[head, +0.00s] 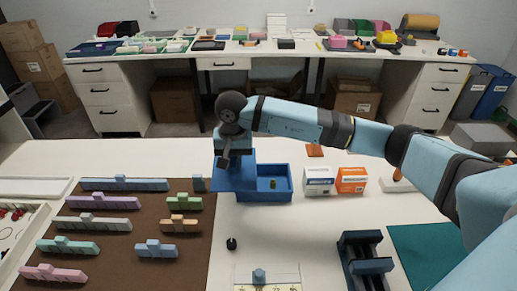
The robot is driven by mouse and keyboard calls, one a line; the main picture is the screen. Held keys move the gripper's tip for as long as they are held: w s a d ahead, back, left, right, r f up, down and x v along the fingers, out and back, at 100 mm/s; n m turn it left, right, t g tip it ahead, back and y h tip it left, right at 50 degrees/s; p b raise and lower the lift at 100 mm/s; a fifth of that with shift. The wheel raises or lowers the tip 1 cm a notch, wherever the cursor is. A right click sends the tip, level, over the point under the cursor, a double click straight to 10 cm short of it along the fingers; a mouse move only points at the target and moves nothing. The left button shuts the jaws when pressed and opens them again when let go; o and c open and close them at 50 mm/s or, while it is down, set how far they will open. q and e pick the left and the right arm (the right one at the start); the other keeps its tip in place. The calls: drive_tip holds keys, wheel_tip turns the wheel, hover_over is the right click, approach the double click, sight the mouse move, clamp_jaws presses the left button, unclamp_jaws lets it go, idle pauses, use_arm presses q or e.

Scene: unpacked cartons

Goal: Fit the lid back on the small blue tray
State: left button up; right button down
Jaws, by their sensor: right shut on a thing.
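The small blue tray (265,197) stands on the table in the middle of the head view. Its right part is open to view, with a small dark yellowish item (273,184) inside. My right gripper (232,160) comes in from the right and points down at the tray's left side. It is shut on the blue lid (233,181), a flat panel in front of the tray's left part, which it hides. I cannot tell whether lid and tray touch. My left gripper is not in view.
A white-blue box (318,181) and an orange box (351,180) stand right of the tray. A brown mat (150,220) with several coloured blocks lies left. A black knob-like item (231,243) and a dark stand (363,262) are nearer me. Bare table lies in front of the tray.

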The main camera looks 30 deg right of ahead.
drive_tip(key=d+m, duration=0.1)
drive_tip(key=m, duration=0.1)
drive_tip(key=m+p, duration=0.1)
drive_tip(key=m, duration=0.1)
drive_tip(key=d+m, duration=0.1)
drive_tip(key=m, duration=0.1)
drive_tip(key=shift+w+d+m, duration=0.3)
drive_tip(key=shift+w+m, duration=0.1)
drive_tip(key=d+f+m, duration=0.2)
drive_tip(key=m, duration=0.2)
drive_tip(key=d+f+m, duration=0.2)
drive_tip(key=m, duration=0.1)
drive_tip(key=d+f+m+b, duration=0.1)
drive_tip(key=d+f+m, duration=0.1)
drive_tip(key=d+m, duration=0.1)
drive_tip(key=shift+s+f+m, duration=0.3)
drive_tip(key=shift+m, duration=0.5)
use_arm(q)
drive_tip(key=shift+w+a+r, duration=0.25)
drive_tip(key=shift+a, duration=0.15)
use_arm(e)
drive_tip(key=shift+d+r, duration=0.1)
drive_tip(key=shift+r, duration=0.1)
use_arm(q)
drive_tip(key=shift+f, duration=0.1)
